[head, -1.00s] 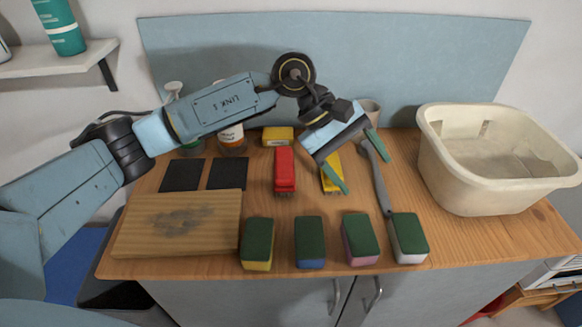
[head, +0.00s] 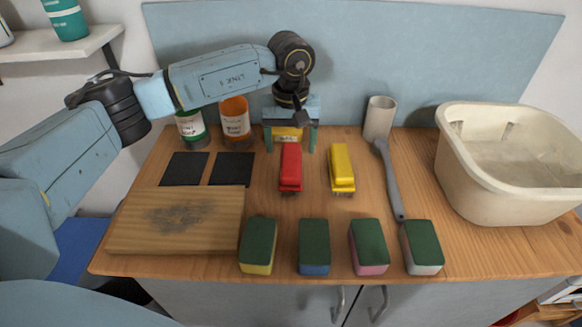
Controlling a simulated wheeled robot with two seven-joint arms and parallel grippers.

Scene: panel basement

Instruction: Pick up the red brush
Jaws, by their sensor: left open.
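The red brush (head: 291,167) lies on the wooden worktop near the middle, bristles toward the front edge. My left gripper (head: 290,147) is open, pointing down just behind the far end of the red brush, its green-tipped fingers spread to the left and right. Nothing is held in it. A small yellow box (head: 287,134) shows between the fingers, partly hidden by the gripper; I cannot tell its exact distance from them. My right gripper is out of view.
A yellow brush (head: 342,167) lies right of the red one. A grey-handled tool (head: 388,182), cup (head: 379,118) and cream basin (head: 447,165) are further right. Several sponges (head: 314,246) line the front. A wooden board (head: 130,215), dark sheets (head: 232,169) and jars (head: 235,122) are left.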

